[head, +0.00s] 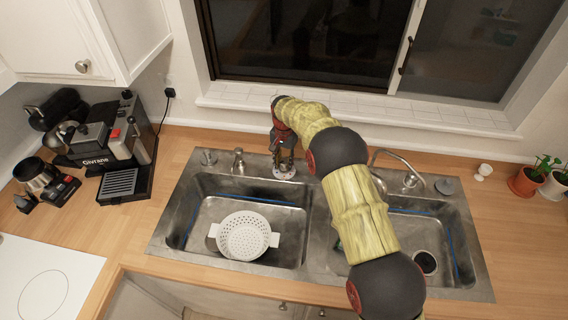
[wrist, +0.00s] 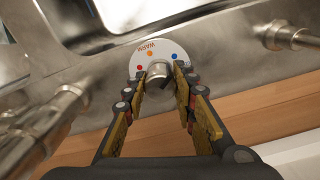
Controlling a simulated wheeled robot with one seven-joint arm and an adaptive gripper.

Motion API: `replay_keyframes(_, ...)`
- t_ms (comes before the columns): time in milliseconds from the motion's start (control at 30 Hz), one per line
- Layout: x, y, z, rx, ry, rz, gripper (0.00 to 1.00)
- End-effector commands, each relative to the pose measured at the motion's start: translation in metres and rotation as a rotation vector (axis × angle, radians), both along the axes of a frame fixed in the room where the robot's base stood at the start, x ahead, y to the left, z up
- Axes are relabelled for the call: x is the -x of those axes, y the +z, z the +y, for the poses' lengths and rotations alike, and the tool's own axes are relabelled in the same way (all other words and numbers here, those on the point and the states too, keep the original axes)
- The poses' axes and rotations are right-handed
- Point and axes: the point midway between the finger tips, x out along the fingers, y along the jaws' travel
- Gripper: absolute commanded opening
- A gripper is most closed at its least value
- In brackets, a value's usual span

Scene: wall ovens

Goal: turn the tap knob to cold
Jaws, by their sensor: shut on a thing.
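The tap knob is a small metal knob (wrist: 159,70) between my fingertips in the wrist view. In the head view my gripper (head: 284,164) points down at the dial plate (head: 283,174) on the sink's back ledge. My fingers hide most of the knob there, and I cannot tell its exact pointing direction.
The metal double sink (head: 300,205) has a white colander (head: 243,236) in its left basin. A metal dispenser (head: 238,161) stands left of my gripper, and the faucet (head: 400,165) right. A coffee machine (head: 115,145) is far left. The window sill (head: 350,113) lies behind.

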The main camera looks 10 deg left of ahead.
Motion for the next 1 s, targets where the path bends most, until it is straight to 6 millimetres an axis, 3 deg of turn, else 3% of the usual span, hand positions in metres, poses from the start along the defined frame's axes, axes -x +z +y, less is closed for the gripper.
replay_keyframes(333,-0.0012,0.0012,0.0005,-0.001,-0.126,-0.003,0.02)
replay_keyframes(833,-0.0014,0.0016,0.0006,-0.002,-0.144,-0.004,0.02)
replay_keyframes(867,-0.0014,0.0016,0.0006,-0.002,-0.144,-0.004,0.28)
replay_keyframes(1000,-0.0012,0.0013,0.0006,-0.001,-0.144,-0.002,0.36)
